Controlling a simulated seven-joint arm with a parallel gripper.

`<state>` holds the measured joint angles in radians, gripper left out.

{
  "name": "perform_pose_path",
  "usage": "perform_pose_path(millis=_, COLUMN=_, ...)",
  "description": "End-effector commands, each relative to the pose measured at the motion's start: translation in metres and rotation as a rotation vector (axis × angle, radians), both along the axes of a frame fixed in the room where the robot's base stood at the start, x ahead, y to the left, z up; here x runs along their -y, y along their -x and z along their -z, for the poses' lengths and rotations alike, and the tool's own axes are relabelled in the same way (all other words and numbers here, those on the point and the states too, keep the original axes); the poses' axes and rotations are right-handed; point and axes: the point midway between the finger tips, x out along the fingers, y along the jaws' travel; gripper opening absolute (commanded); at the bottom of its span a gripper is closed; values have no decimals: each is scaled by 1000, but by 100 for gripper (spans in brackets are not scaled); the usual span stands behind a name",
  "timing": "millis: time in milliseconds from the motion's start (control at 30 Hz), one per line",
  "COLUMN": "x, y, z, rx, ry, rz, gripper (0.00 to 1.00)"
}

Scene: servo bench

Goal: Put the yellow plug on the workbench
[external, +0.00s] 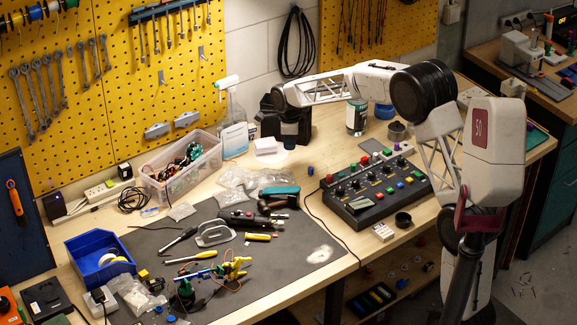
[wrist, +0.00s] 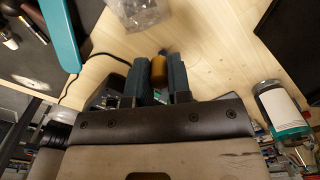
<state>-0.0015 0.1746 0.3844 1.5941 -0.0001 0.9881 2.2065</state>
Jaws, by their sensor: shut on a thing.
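The yellow plug (wrist: 158,70) is a small yellow-orange piece between the two dark fingers of my gripper (wrist: 158,82) in the wrist view. The fingers are shut on it from both sides. In the external view my gripper (external: 289,138) points down over the back middle of the workbench (external: 330,147). I cannot make out the plug in the external view. Bare light wood shows around the fingers in the wrist view. How high the plug is above the wood, I cannot tell.
A spray bottle (external: 234,135) and clear bags (external: 240,180) are on the left. A teal-handled tool (external: 280,191) lies in front. Bare wood lies between them.

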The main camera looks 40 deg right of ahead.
Motion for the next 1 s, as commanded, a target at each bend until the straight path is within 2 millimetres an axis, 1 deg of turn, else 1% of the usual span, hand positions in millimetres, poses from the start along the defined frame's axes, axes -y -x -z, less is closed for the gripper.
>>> perform_pose_path(millis=33, x=17, y=1, z=0, rx=0, ry=0, rz=23, gripper=0)
perform_pose_path(millis=167, x=53, y=4, z=0, rx=0, ry=0, rz=72, gripper=0)
perform_pose_path(millis=200, x=65, y=5, z=0, rx=0, ry=0, rz=88, gripper=0)
perform_pose_path(millis=267, x=81, y=7, z=0, rx=0, ry=0, rz=111, gripper=0)
perform_pose_path(millis=400, x=120, y=14, z=1, rx=-1, ry=0, rz=166, gripper=0)
perform_pose_path(millis=600, x=167, y=24, z=1, rx=-1, ry=0, rz=233, gripper=0)
perform_pose_path(millis=700, x=184, y=28, z=1, rx=-1, ry=0, rz=257, gripper=0)
perform_pose_path(millis=800, x=194, y=31, z=1, rx=-1, ry=0, rz=272, gripper=0)
perform_pose_path(millis=1000, x=202, y=33, z=0, rx=0, ry=0, rz=284, gripper=0)
